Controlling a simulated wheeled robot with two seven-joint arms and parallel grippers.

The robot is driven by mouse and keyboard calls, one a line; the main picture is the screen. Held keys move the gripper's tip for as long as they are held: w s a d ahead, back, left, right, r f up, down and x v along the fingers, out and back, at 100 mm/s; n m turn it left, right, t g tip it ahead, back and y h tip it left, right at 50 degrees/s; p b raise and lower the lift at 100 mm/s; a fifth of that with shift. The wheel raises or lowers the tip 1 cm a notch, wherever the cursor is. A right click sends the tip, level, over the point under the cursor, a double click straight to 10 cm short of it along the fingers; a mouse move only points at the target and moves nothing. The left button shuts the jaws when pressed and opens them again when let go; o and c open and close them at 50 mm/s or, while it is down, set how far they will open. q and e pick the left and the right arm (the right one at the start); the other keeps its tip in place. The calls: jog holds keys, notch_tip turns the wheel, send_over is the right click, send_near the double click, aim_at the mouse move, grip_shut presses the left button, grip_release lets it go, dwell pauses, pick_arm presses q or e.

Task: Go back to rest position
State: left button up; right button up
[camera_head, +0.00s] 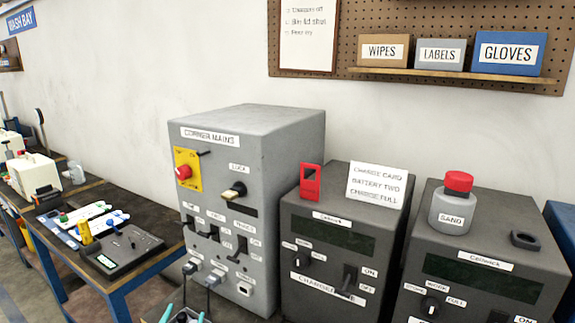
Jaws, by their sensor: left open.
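My left gripper (184,315) shows only at the bottom edge, left of centre. My right gripper is not in view.
Two dark charger units (330,235) (485,262) stand right of the mains box. A red tag (310,183) and a white card (376,186) sit on one, a grey SAND jar (452,208) on the other. A cluttered blue-framed bench (120,300) is at left.

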pick_arm(q)
jog(key=s+a+f+n+g+y, duration=0.35)
jog(key=s+f+g, duration=0.55)
jog(key=f, duration=0.4)
jog(key=s+d+f+g+h, duration=0.1)
jog(key=s+f+g+h, duration=0.1)
jog(key=s+f+g, duration=0.35)
jog(key=s+d+f+g+h, duration=0.1)
jog(key=s+f+g, duration=0.1)
jog(key=s, duration=0.7)
notch_tip(320, 180, down, 25)
jog(key=s+m, duration=0.1)
jog(key=s, duration=0.1)
jog(key=s+a+f+g, duration=0.2)
jog(key=s+f, duration=1.4)
jog(key=shift+a+f, duration=0.15)
jog(key=shift+a, duration=0.2)
